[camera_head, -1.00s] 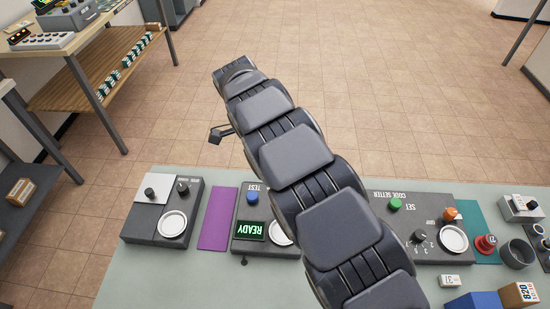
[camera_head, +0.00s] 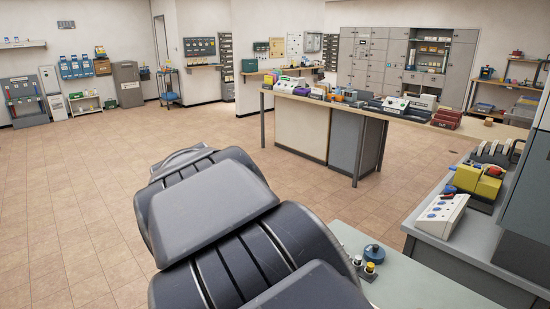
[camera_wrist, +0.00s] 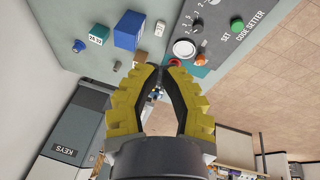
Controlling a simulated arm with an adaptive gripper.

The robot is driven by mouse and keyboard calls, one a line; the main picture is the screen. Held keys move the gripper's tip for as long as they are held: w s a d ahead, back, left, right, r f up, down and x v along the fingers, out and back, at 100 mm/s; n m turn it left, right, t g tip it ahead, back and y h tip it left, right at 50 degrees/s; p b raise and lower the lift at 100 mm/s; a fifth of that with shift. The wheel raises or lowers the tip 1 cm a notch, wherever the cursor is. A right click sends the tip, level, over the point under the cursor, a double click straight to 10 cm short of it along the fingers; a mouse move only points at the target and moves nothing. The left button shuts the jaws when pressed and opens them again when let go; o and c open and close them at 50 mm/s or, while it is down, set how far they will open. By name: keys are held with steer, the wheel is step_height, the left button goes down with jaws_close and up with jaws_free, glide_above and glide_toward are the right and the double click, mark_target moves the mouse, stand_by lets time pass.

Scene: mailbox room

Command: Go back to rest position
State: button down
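My gripper (camera_wrist: 160,70) shows in the wrist view with two yellow, stepped fingers. Their tips come together, and I see nothing held between them. Beyond the tips lies the pale table top (camera_wrist: 75,20) with the grey code setter panel (camera_wrist: 222,25), which has a green button (camera_wrist: 197,27) and an orange one (camera_wrist: 201,60). The gripper looks clear of these things. In the head view only dark links of my arm show; the gripper is out of that view.
A blue box (camera_wrist: 128,30) and a small white block (camera_wrist: 98,34) stand on the table. A grey KEYS cabinet (camera_wrist: 68,130) is at lower left in the wrist view. The head view shows a long counter (camera_head: 340,105), a right-hand bench (camera_head: 465,255) and open tiled floor (camera_head: 90,190).

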steer(key=s+d+r+n+g+y, duration=0.1)
steer(key=s+d+r+n+g, duration=0.1)
steer(key=s+d, duration=0.8)
steer(key=s+d+f+n+y, duration=0.1)
steer(key=s+d+n, duration=0.1)
steer(key=s, duration=0.4)
steer(key=s+d+f+n+y, duration=0.1)
steer(key=s+d+n, duration=0.1)
steer(key=s, duration=0.4)
steer(key=shift+d+n+g, duration=0.3)
steer(key=shift+d+n, duration=0.1)
steer(key=shift+n, duration=0.2)
